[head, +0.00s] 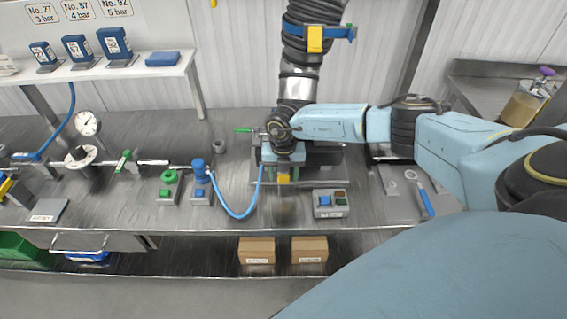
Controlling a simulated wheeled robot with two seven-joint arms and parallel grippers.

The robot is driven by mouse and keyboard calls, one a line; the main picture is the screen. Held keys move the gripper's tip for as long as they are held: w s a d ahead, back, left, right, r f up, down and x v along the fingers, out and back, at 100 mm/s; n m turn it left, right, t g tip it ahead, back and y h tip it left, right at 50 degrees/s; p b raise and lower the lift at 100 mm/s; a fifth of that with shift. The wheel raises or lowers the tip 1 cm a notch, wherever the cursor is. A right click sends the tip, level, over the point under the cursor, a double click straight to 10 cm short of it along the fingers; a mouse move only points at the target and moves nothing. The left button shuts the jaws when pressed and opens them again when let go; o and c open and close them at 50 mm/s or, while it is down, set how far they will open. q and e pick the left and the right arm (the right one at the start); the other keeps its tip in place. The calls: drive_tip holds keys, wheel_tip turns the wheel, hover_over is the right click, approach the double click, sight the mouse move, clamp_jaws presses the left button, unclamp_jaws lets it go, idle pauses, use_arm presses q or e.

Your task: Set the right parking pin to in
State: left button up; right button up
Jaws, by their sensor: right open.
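My right arm comes in from the right, and my right gripper (284,166) points down over the dark machine at the middle of the bench. The gripper is open; its fingers are small and partly merge with the machine behind. A yellow piece (284,179) shows right below it, on the machine's front. I cannot tell whether it touches the fingers. No part is clearly recognisable as the right parking pin; my wrist and gripper hide much of the machine. A green lever (243,130) sticks out to the left of my wrist. My left gripper is not in view.
A blue hose (233,214) loops from a blue fitting (199,172) to the machine. A green ring fitting (169,176) stands left of it.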

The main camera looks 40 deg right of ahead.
sight(284, 178)
wheel_tip(284, 178, up, 13)
drive_tip(key=shift+r+b, duration=0.2)
drive_tip(key=shift+b, duration=0.25)
idle(0.4)
